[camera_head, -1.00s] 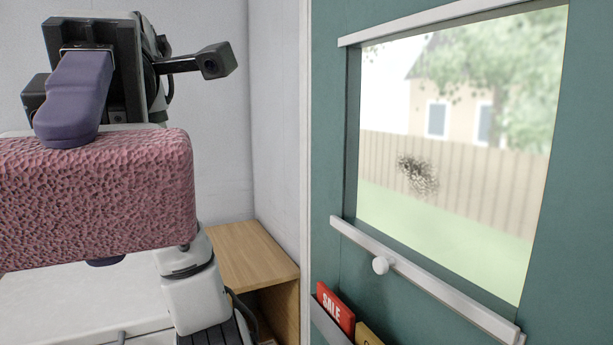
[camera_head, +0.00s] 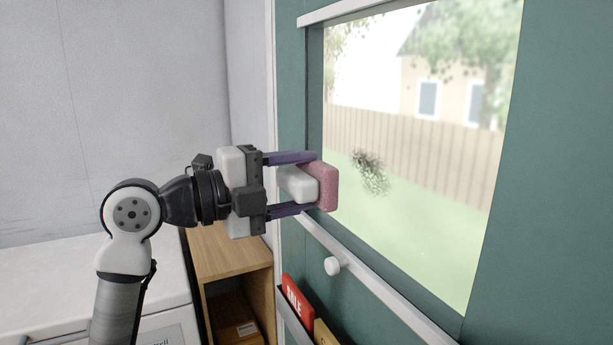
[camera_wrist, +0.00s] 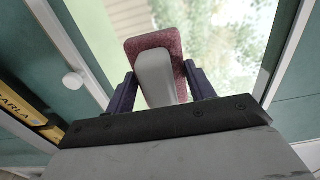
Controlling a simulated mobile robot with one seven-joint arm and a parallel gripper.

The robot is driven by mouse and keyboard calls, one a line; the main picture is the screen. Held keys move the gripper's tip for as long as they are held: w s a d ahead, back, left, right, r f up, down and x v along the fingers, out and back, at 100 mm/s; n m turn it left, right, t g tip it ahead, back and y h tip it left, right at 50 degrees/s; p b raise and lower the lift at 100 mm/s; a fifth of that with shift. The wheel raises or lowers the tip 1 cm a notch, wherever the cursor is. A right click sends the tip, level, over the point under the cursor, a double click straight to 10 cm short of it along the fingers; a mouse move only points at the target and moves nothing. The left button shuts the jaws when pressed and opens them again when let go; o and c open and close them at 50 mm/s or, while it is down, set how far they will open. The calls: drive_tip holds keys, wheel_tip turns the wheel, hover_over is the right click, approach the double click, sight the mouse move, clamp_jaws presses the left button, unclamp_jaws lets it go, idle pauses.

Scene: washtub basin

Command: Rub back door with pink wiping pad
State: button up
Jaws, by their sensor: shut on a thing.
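The pink wiping pad (camera_head: 328,187) has a light grey grip block (camera_head: 300,184) on its back. My gripper (camera_head: 304,184) is shut on this block, with a purple finger on each side, and the pink face is turned toward the door's window. In the wrist view the pad (camera_wrist: 172,42) stands in front of the glass. I cannot tell whether it touches the glass. The back door (camera_head: 541,190) is green with a large window (camera_head: 420,215). A dark speckled smudge (camera_head: 370,172) on the window lies just right of the pad.
A white round knob (camera_head: 333,266) and a light rail (camera_head: 372,283) sit below the window. A holder on the door carries a red SALE item (camera_head: 297,302). A wooden shelf unit (camera_head: 229,255) and a white counter (camera_head: 60,285) stand at left.

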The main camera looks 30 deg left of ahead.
sight(363, 171)
drive_tip(key=shift+x, duration=2.9)
drive_tip(key=shift+x, duration=0.9)
drive_tip(key=shift+s+d+b, duration=0.5)
drive_tip(key=shift+s+d, duration=0.6)
drive_tip(key=shift+d, duration=0.3)
drive_tip(key=shift+w+a+p, duration=0.3)
drive_tip(key=shift+w+a, duration=0.9)
drive_tip(key=shift+a, duration=0.15)
